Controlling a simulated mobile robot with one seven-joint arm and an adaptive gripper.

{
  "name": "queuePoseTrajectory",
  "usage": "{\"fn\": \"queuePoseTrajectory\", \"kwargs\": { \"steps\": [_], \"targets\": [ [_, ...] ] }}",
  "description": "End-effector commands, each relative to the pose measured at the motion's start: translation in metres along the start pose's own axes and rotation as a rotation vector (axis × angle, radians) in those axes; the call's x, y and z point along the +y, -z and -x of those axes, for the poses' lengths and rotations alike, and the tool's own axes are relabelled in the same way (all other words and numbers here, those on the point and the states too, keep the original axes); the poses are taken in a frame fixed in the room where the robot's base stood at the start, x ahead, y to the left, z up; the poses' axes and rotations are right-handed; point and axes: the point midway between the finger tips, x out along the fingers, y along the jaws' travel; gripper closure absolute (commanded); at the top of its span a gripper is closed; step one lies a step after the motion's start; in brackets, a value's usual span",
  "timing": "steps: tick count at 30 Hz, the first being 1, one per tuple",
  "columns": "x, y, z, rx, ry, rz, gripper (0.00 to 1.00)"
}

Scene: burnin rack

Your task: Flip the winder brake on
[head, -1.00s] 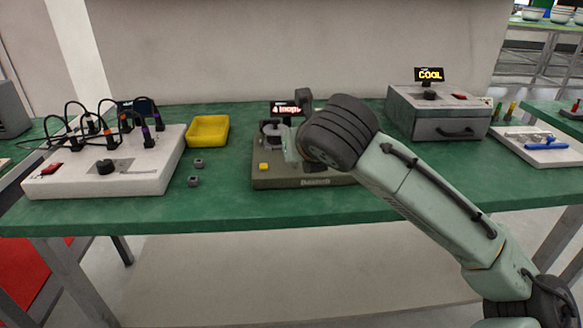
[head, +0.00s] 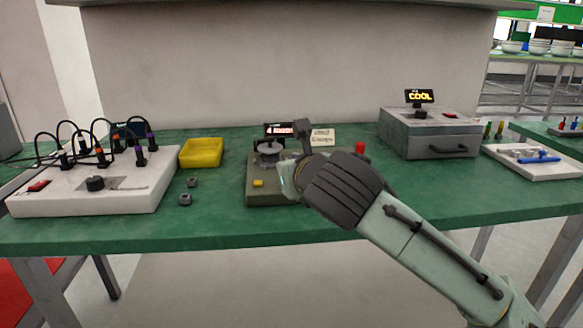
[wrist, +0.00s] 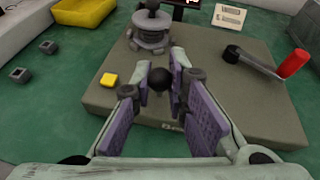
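The winder is a flat olive-grey base (wrist: 220,100) with a grey spool (wrist: 150,30) at its back and a yellow button (wrist: 109,80) at its left. It also shows in the head view (head: 265,198), partly behind my arm. A black ball knob (wrist: 160,79), seemingly the brake lever's, stands near the winder's front edge. My gripper (wrist: 160,75) is open, with its purple-padded fingers on either side of the knob. I see gaps beside the knob; whether a finger touches it I cannot tell. The lever's lower part is hidden.
A crank with a red handle (wrist: 293,64) is at the winder's right. A small sign (wrist: 229,16) and a lit display (head: 279,130) stand behind. A yellow tray (head: 201,153) and small grey blocks (head: 185,200) lie left. A grey COOL box (head: 430,135) stands right.

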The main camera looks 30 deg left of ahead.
Motion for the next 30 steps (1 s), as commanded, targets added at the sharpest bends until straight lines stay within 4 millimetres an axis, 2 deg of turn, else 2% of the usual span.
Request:
{"fn": "queuePoseTrajectory", "kwargs": {
  "steps": [8,16,19,23,30],
  "targets": [
    [0.000,0.000,0.000,-0.001,0.000,0.000,0.70],
    [0.000,0.000,0.001,0.000,0.000,0.000,0.70],
    [-0.001,0.000,0.007,-0.001,0.001,0.000,0.70],
    [-0.001,0.000,0.027,-0.002,0.003,0.003,0.70],
    [-0.001,-0.001,0.079,-0.003,0.003,0.002,0.70]
  ]
}}
